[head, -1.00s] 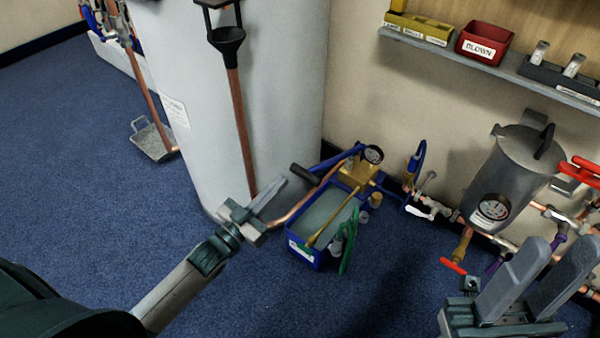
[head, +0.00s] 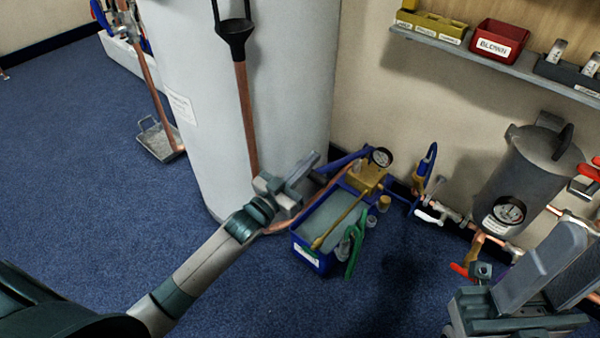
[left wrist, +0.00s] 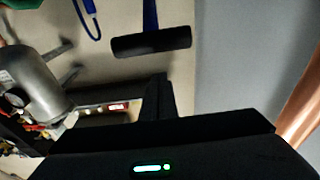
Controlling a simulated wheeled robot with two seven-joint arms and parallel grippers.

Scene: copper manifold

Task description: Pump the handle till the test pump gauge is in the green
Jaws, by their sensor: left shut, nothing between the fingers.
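The test pump is a blue tank (head: 308,256) on the floor with a brass block (head: 366,179) and a round dial gauge (head: 381,157). The needle and green zone are too small to read. Its blue lever (head: 344,161) slopes left from the block; my left gripper hides the lever's end in the head view. The left wrist view shows the black handle grip (left wrist: 150,42) ahead of the fingers, apart from them. My left gripper (head: 312,160) is shut and empty beside the handle. My right gripper (head: 584,240) is open at the lower right, away from the pump.
A wall shelf (head: 500,66) holds bins.

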